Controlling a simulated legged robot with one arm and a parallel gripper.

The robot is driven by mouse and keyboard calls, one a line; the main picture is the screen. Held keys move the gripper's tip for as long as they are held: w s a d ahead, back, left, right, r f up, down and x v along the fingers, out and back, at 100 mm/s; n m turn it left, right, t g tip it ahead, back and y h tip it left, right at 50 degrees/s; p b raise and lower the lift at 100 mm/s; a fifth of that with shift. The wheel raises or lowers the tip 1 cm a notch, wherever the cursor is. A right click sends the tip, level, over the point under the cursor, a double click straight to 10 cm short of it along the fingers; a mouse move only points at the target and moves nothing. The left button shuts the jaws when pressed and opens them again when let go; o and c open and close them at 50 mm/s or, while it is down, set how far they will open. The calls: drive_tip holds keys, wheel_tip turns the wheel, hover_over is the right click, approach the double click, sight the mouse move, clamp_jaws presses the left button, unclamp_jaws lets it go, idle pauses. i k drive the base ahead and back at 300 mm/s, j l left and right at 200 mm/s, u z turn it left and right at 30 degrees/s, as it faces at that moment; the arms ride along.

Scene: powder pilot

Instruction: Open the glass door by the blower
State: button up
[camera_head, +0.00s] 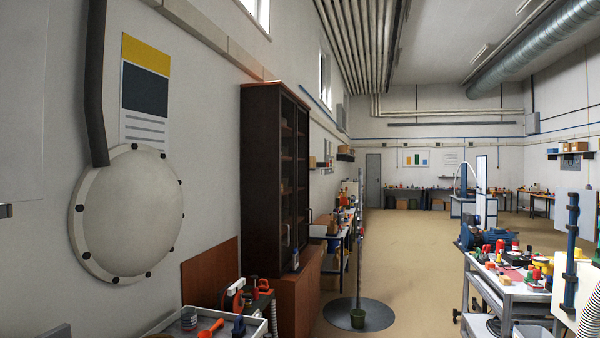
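A tall dark brown cabinet (256,180) stands against the left wall on a reddish-brown base. Its front has narrow glass doors (289,165) with shelves behind them, and they look shut. Small pale upright handles seem to sit low on the doors. I cannot tell for sure which thing is the blower. A blue motor-like machine (478,236) sits at the right, across the aisle. A red-orange round device (234,297) stands in front of the cabinet at the lower left. My gripper is not in view.
A tray of tools (255,326) is close at the lower left. A pole on a dark round base (376,316) stands in the aisle. A cluttered white cart (520,289) is at the right. A domed cover (125,215) is on the left wall.

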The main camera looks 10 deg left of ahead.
sight(285, 245)
drive_tip(key=i, duration=1.95)
drive_tip(key=i+l+u, duration=0.1)
drive_tip(key=i, duration=1.85)
drive_tip(key=i+u, duration=0.35)
drive_tip(key=i, duration=0.15)
drive_tip(key=i+l+u, duration=0.1)
drive_tip(key=i+u, duration=0.2)
drive_tip(key=i, duration=0.25)
drive_tip(key=i+l+u, duration=0.35)
drive_tip(key=i, duration=0.15)
drive_tip(key=j+u, duration=0.15)
drive_tip(key=i+l, duration=0.05)
